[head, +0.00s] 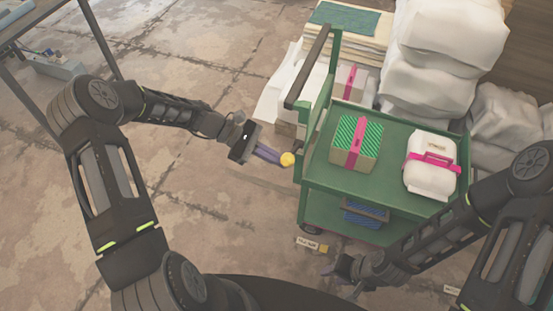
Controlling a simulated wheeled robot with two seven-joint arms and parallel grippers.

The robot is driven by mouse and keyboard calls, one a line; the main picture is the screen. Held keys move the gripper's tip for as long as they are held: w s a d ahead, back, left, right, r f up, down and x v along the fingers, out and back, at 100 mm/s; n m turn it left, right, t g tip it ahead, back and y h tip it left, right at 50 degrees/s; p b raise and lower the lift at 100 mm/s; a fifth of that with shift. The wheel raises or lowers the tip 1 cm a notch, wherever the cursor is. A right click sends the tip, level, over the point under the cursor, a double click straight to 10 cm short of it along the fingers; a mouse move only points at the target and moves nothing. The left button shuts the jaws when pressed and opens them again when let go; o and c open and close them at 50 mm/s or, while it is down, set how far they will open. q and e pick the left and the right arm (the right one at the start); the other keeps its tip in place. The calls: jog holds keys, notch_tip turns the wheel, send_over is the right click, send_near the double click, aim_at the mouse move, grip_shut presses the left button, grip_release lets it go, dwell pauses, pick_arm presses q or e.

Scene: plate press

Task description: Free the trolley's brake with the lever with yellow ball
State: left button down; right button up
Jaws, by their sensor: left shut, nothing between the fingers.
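The green trolley (318,172) stands right of centre, with a dark push handle (308,66) on its left end. The yellow ball (288,159) of the lever sits beside the trolley's left edge. The lever's shaft is hard to make out. My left gripper (278,157) is shut and empty, with its purple fingertips at the ball's left side. I cannot tell whether they touch it. My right gripper (335,281) is low in front of the trolley, its fingers apparently apart and empty.
A green striped box (371,135) and a white package (430,180) with pink bands lie on the trolley top. White sacks (440,80) and stacked boards (344,38) stand behind. A small label (307,243) and yellow piece (324,248) show near the trolley's foot.

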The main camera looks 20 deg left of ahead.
pick_arm(q)
jog(key=a+r+b, duration=0.1)
jog(key=a+b, duration=0.2)
jog(key=a, duration=0.6)
jog(key=shift+w+a, duration=0.2)
jog(key=shift+a, duration=0.15)
